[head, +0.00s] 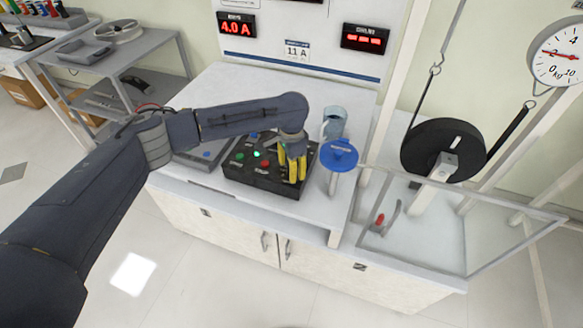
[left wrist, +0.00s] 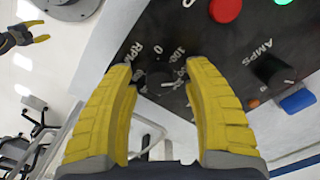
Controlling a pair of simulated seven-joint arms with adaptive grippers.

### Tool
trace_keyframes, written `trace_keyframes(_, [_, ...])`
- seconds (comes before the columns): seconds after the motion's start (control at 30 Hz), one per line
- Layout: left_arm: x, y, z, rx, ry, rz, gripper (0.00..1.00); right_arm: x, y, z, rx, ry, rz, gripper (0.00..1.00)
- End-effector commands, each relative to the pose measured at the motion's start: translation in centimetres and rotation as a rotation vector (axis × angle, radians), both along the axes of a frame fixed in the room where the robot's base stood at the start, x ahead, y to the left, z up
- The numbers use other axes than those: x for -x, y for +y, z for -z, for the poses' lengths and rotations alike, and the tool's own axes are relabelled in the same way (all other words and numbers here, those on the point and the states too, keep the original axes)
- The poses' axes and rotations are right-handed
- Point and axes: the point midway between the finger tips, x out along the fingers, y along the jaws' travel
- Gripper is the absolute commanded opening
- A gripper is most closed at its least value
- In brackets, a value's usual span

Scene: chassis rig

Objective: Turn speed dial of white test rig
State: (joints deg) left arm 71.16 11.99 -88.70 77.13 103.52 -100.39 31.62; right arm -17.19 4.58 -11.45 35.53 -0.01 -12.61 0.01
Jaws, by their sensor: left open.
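The black control box (head: 258,187) sits on the white bench. Its speed dial (left wrist: 160,84), a black knob beside the RPM lettering, shows in the left wrist view; in the head view my gripper hides it. My left gripper (head: 293,172) points down over the box's right end. In the left wrist view the yellow fingers of this left gripper (left wrist: 165,100) are open, one on each side of the dial. I cannot tell whether they touch it. My right gripper (left wrist: 24,40) shows small at the upper left of that view, its yellow fingers apart.
The AMPS knob (left wrist: 272,73) and a red button (left wrist: 225,10) are close to the speed dial. A blue-topped post (head: 339,154) and a glass jug (head: 334,122) stand right of the box. A black wheel (head: 437,148) is farther right. The display (head: 237,25) reads 4.0 A.

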Motion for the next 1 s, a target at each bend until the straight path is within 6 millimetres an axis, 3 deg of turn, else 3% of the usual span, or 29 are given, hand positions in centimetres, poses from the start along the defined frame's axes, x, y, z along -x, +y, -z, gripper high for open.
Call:
trace_keyframes(0.27, [-0.1, 0.0, -1.1, 0.0, -0.003, 0.001, 0.52, 0.0, -0.1, 0.0, 0.001, 0.0, 0.0, 0.44])
trace_keyframes(0.7, [-0.1, 0.0, -8.4, 0.0, -0.003, 0.0, 0.52, 0.0, 0.0, 0.0, 0.0, 0.0, 0.0, 0.44])
trace_keyframes(1.0, [0.0, 0.0, -11.4, 0.0, -0.001, 0.0, 0.52, 0.0, 0.0, 0.0, 0.0, 0.0, 0.0, 0.44])
